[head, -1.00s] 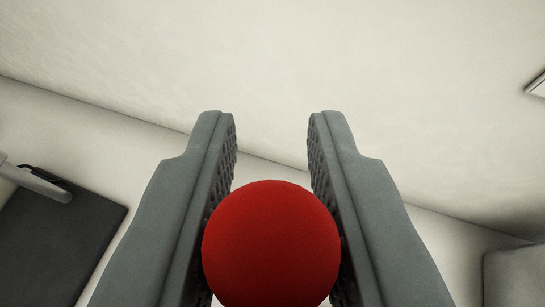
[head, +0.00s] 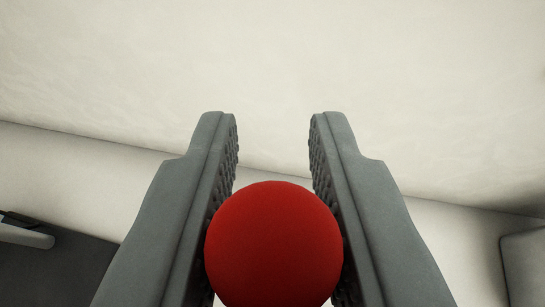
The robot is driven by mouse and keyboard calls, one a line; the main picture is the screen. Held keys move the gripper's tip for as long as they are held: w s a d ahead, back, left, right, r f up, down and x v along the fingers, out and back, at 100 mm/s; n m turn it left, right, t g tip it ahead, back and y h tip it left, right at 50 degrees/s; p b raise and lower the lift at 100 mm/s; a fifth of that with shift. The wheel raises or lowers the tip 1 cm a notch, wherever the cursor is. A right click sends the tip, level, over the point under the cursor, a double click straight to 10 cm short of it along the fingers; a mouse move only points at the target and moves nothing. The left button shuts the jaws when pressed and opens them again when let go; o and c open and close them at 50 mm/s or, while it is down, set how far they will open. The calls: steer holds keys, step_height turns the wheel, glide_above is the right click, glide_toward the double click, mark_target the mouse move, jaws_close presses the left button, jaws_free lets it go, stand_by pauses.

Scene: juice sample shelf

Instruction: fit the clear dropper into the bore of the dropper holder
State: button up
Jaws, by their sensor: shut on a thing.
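My gripper (head: 273,140) is shut on a smooth red round bulb (head: 273,245), which sits between the two grey fingers low in the picture. The bulb appears to be the top of the clear dropper. The dropper's clear tube is hidden behind the bulb. The fingertips reach past the bulb, with a gap between them. The dropper holder and its bore are not in view.
A dark grey flat panel (head: 60,275) with a light grey bar (head: 25,236) lies at the lower left. A grey box-like block (head: 525,268) stands at the right edge. The pale surface (head: 270,60) ahead is bare.

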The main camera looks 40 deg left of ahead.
steer(key=shift+f, duration=1.45)
steer(key=shift+f, duration=3.45)
stand_by(0.3)
steer(key=o, duration=0.8)
steer(key=shift+c, duration=0.2)
steer(key=shift+s, duration=0.1)
steer(key=v, duration=1.7)
steer(key=shift+d, duration=0.2)
